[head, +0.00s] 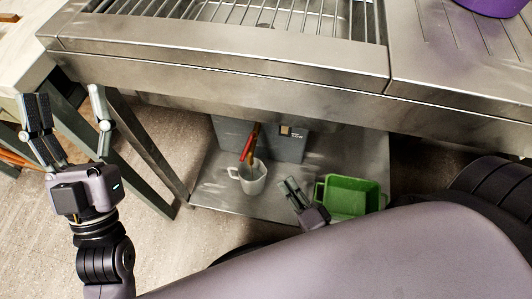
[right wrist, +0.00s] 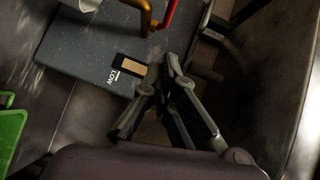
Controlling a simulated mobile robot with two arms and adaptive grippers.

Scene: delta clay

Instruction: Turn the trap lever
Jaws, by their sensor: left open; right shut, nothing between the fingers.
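The trap is a dark grey box (head: 285,140) under the steel sink, and it also shows in the right wrist view (right wrist: 85,55) with a label reading LOW. A red lever (head: 248,147) shows in front of it beside a brass-coloured pipe (head: 253,155). In the right wrist view the red lever (right wrist: 169,14) and brass pipe (right wrist: 147,20) are at the top edge, partly cut off. My right gripper (right wrist: 162,78) is shut and empty, apart from the lever; in the head view it is right of the white mug (head: 252,178). My left gripper (head: 66,105) is open and empty, far left.
The mug stands on the lower shelf (head: 212,180) below the pipe. A green bin (head: 349,196) stands on the shelf right of my right gripper. The sink's front edge (head: 230,75) overhangs the shelf, and a metal leg (head: 150,155) stands at left.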

